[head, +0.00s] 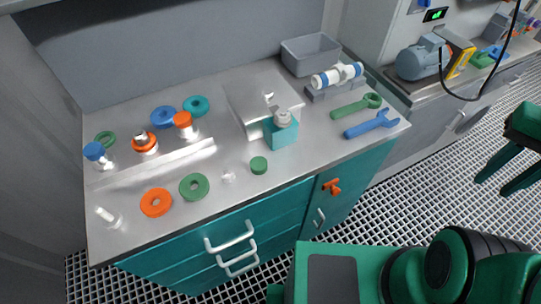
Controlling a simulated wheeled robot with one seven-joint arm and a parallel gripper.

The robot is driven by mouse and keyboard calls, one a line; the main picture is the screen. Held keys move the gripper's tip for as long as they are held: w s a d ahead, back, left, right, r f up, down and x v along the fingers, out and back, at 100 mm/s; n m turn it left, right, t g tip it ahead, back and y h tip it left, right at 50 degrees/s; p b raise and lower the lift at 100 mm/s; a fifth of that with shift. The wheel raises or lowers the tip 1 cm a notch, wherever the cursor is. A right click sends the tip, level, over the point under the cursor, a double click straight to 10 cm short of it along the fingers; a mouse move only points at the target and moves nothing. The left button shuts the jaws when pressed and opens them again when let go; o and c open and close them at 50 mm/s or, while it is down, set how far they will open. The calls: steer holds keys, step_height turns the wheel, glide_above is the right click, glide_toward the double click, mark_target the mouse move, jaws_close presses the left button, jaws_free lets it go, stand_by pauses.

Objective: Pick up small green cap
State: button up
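A small green cap (259,165) lies near the front edge of the steel worktop, to the right of a green ring (194,186) and in front of a teal block (281,133). It looks like a short solid disc. My gripper (491,186) is at the far right of the head view, over the grated floor and well away from the cap. Its two dark green fingers are apart with nothing between them. Part of the gripper is cut off by the picture edge.
A small clear piece (228,176) lies just left of the cap. Orange-, blue-capped fittings and rings stand further left. A green wrench (356,107), a blue wrench (371,124) and a grey bin (311,54) are at the right. Drawer handles (229,237) stick out below the worktop.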

steer(key=shift+o, duration=0.9)
steer(key=shift+d, duration=0.1)
steer(key=o, duration=0.4)
steer(key=shift+s+r, duration=0.2)
steer(key=shift+s, duration=0.2)
steer(key=w+a+r+n, duration=0.2)
steer(key=w+a+n, duration=0.7)
steer(key=n, duration=0.1)
steer(key=r+n, duration=0.1)
steer(key=n, duration=2.2)
glide_above(259, 163)
steer(key=shift+n, duration=0.4)
steer(key=f, duration=0.4)
steer(key=shift+s+f, duration=0.35)
steer(key=shift+f, duration=0.05)
steer(key=shift+w+f, duration=0.15)
steer(key=shift+f, duration=1.35)
steer(key=shift+w+f, duration=0.15)
steer(key=shift+f, duration=1.3)
